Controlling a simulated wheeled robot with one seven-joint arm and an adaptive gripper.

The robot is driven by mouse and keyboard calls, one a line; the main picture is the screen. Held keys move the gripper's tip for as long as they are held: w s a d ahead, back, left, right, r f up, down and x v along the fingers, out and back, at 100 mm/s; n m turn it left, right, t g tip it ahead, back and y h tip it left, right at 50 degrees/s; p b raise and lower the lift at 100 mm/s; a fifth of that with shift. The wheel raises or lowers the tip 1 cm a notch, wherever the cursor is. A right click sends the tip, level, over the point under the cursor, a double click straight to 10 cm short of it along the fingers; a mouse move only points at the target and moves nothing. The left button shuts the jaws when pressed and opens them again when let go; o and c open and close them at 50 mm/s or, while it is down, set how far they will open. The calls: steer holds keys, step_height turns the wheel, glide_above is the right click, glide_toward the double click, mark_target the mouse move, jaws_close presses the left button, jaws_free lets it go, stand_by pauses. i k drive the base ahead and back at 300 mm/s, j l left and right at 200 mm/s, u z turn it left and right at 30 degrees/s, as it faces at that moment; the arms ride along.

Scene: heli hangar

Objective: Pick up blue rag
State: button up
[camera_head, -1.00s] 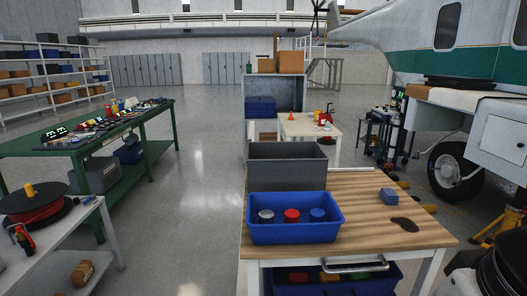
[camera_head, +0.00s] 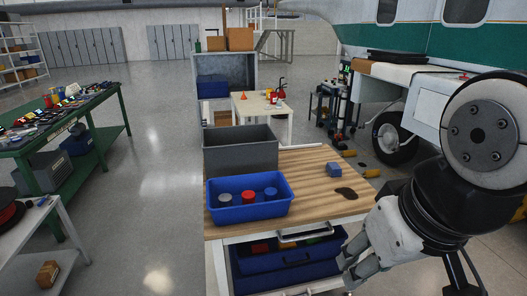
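A small blue folded rag (camera_head: 334,170) lies on the wooden top of the workbench (camera_head: 312,200), right of the blue tray. My arm reaches into the picture from the right. What looks like my gripper (camera_head: 358,272) is low at the arm's end, in front of the bench's right front corner. It is apart from the rag, nearer the camera and lower in the picture. Its fingertips do not show clearly, so its opening cannot be told. Nothing covers the rag.
A blue tray (camera_head: 284,205) with several round cans stands at the bench's left front. A grey bin (camera_head: 240,157) is behind it. A dark stain (camera_head: 346,194) lies near the rag. A green table (camera_head: 60,130) stands left.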

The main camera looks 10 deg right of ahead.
mark_target(333, 169)
steer(key=i+l+z, duration=0.1)
steer(key=i+l, duration=0.3)
steer(key=i+l+z, duration=0.1)
steer(key=i+l, duration=0.2)
steer(key=i, duration=0.3)
steer(key=i+l+z, duration=0.1)
steer(key=i+l, duration=0.2)
steer(key=i, duration=0.2)
